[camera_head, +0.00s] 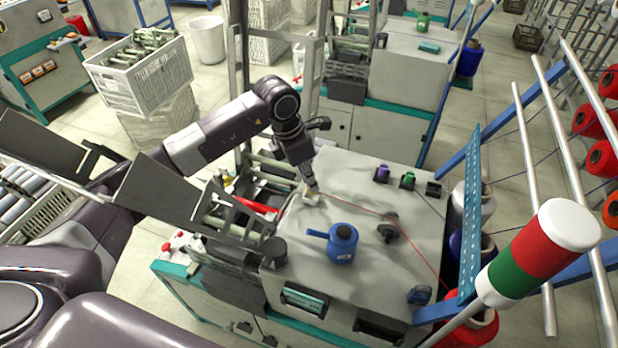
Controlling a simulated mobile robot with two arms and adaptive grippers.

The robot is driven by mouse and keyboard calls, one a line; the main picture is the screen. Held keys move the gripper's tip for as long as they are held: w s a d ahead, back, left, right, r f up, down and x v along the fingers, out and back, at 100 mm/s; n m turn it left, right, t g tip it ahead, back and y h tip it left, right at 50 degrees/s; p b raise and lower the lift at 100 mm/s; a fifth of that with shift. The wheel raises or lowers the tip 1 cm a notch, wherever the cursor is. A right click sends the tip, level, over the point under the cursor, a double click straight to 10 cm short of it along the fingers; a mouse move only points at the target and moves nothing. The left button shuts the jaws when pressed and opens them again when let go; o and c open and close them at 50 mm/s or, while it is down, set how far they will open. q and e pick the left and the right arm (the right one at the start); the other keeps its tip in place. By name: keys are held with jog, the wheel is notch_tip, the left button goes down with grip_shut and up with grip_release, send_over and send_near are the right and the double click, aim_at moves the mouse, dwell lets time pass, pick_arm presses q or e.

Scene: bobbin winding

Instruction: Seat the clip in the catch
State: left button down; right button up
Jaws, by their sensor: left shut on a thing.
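My left gripper (312,190) points down over the grey top of the winding machine (372,260), at its back left. It is shut on a small pale piece (311,200), which looks like the clip; the fingers cover part of it. I cannot tell whether the piece touches the machine top. A red thread (350,204) runs from close to the gripper rightward past a dark guide (388,228) and down towards the red cones at the right. I cannot make out the catch for certain. My right gripper is not in view.
A blue oil can (342,243) stands on the machine top in front of the gripper. Small purple (382,173), green (407,180) and black (433,188) parts stand at the back right. A red-white-green signal lamp (540,254) rises at the right front.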

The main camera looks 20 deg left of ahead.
pick_arm(q)
jog(key=shift+f+b, duration=1.15)
jog(key=shift+f, duration=0.2)
jog(key=c, duration=1.7)
grip_release()
jog(key=shift+r, duration=0.1)
jog(key=shift+c, duration=0.2)
